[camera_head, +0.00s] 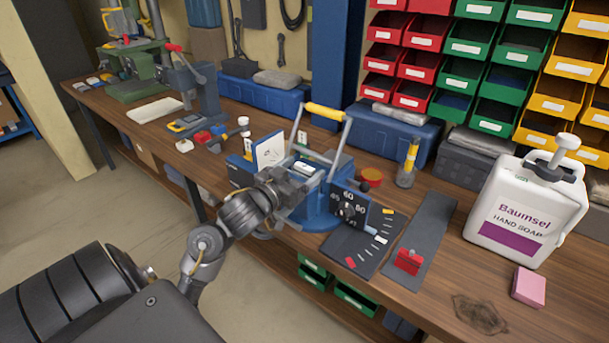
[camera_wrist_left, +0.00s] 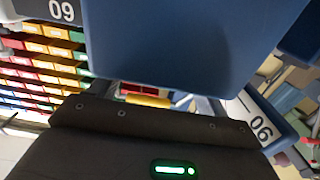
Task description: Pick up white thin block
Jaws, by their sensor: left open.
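A small white block (camera_head: 380,239) lies on the dark mat (camera_head: 345,250) beside the blue box, among other small coloured pieces. My left gripper (camera_head: 292,186) is over the front-left side of the blue socket box (camera_head: 320,216), left of the white block and apart from it. Its jaws are open; whether anything is between them is hidden. In the left wrist view, my dark gripper body (camera_wrist_left: 170,145) fills the bottom, close to a blue panel (camera_wrist_left: 180,40). The white block cannot be made out there. My right gripper is not in view.
The blue box has a raised yellow handle (camera_head: 325,112) and upright dial panels (camera_head: 349,208). A grey strip (camera_head: 425,230) with a red piece (camera_head: 408,262) lies right of the mat. A soap jug (camera_head: 525,210) and pink block (camera_head: 528,286) stand farther right.

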